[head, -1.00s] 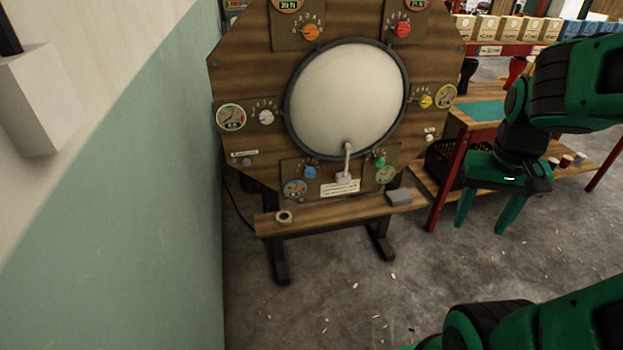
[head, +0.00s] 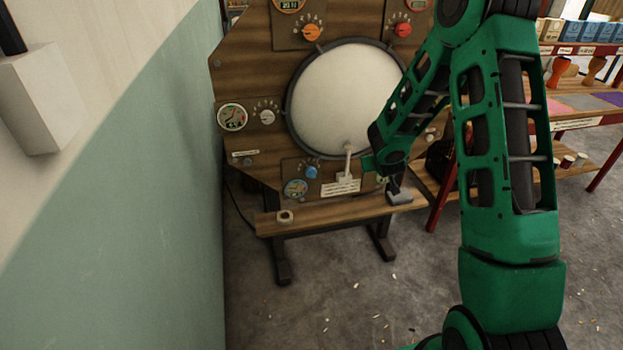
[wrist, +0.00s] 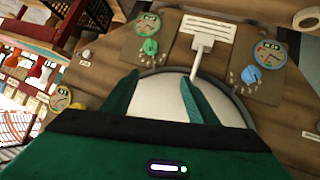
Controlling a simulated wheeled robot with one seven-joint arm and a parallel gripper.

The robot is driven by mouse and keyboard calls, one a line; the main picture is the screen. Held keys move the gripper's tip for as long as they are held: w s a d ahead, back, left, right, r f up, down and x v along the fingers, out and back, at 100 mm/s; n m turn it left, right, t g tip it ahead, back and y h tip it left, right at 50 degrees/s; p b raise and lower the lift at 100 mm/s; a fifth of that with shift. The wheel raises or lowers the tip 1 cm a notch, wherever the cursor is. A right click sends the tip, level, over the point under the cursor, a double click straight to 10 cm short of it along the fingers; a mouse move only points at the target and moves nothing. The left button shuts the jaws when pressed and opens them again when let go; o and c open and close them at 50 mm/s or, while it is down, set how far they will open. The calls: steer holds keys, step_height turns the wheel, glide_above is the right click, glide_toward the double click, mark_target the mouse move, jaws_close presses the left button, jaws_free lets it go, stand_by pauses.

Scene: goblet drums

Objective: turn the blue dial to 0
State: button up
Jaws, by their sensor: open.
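The blue dial (head: 311,172) is a small knob low on the left of the wooden drum board, beside a round blue-rimmed gauge (head: 295,188). In the wrist view the blue dial (wrist: 250,75) is at the upper right, with an arc of marks whose numbers I cannot read. My gripper (wrist: 159,80) is open and empty, its two green fingers showing against the white drum skin. In the head view my gripper is at the lower right of the drum skin, to the right of the blue dial and apart from it.
A pale lever (head: 347,163) sticks out between my gripper and the blue dial. A green dial (wrist: 150,46) is on the other side of it. A wooden shelf (head: 325,213) below holds a ring (head: 285,216) and a grey block (head: 399,197). A wall is at left.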

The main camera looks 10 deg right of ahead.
steer(key=w+a+f+n+t+y, duration=0.1)
steer(key=w+a+f+t+y, duration=0.15)
steer(key=w+a+f, duration=0.5)
steer(key=t+y, duration=0.2)
steer(key=t, duration=0.3)
glide_toward(311, 175)
steer(key=w, duration=0.9)
steer(key=shift+w, duration=0.15)
steer(key=shift+n, duration=0.3)
steer(key=c, duration=1)
